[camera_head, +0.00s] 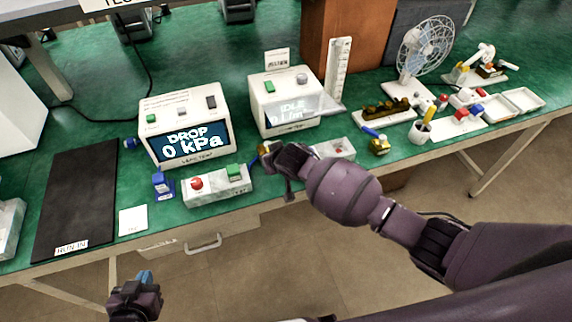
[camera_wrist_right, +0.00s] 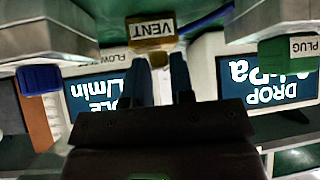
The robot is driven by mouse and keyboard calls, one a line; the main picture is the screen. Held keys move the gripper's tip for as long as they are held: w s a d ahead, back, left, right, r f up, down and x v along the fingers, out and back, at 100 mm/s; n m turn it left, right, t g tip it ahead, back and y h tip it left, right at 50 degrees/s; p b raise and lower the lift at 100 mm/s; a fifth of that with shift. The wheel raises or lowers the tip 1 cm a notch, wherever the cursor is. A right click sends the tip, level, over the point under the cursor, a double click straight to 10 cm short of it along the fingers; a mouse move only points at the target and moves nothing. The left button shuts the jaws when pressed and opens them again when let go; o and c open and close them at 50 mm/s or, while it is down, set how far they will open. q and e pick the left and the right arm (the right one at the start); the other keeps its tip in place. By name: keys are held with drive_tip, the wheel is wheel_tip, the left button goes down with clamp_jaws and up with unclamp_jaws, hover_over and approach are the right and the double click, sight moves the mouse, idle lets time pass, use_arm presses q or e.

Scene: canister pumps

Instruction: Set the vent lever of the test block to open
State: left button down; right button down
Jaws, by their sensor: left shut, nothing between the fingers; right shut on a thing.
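A small yellow piece (camera_head: 265,147) shows beside my right gripper (camera_head: 268,158), between two pale blocks on the green bench. In the right wrist view a yellow part with the label VENT (camera_wrist_right: 152,28) is just beyond the finger tips. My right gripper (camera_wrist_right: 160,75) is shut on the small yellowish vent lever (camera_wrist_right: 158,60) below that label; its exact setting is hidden. The pale block (camera_head: 215,192) to the left carries a red button and a green PLUG cap (camera_head: 233,172). My left gripper (camera_head: 145,278) is shut and empty, low in front of the bench.
A display box reading DROP 0 kPa (camera_head: 187,145) and one reading IDLE (camera_head: 291,108) stand behind. A black mat (camera_head: 75,200) lies at left.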

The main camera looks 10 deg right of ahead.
drive_tip(key=shift+s+a+m, duration=0.2)
drive_tip(key=shift+a+m, duration=0.2)
drive_tip(key=shift+a, duration=0.35)
drive_tip(key=shift+a+m+h, duration=0.4)
drive_tip(key=shift+m+h, duration=0.3)
drive_tip(key=shift+h, duration=0.1)
use_arm(q)
drive_tip(key=shift+s+a+r, duration=0.1)
drive_tip(key=shift+s+a, duration=0.05)
drive_tip(key=shift+a, duration=0.2)
use_arm(e)
drive_tip(key=shift+w+a+m+h, duration=0.3)
drive_tip(key=shift+a+m+h, duration=0.4)
drive_tip(key=shift+m+h, duration=0.4)
drive_tip(key=shift+r, duration=0.1)
drive_tip(key=c, duration=1.3)
unclamp_jaws()
drive_tip(key=shift+a, duration=0.1)
drive_tip(key=o, duration=0.3)
drive_tip(key=shift+w, duration=0.15)
use_arm(q)
drive_tip(key=shift+s+a, duration=0.15)
use_arm(e)
drive_tip(key=shift+o, duration=0.2)
drive_tip(key=shift+d, duration=0.2)
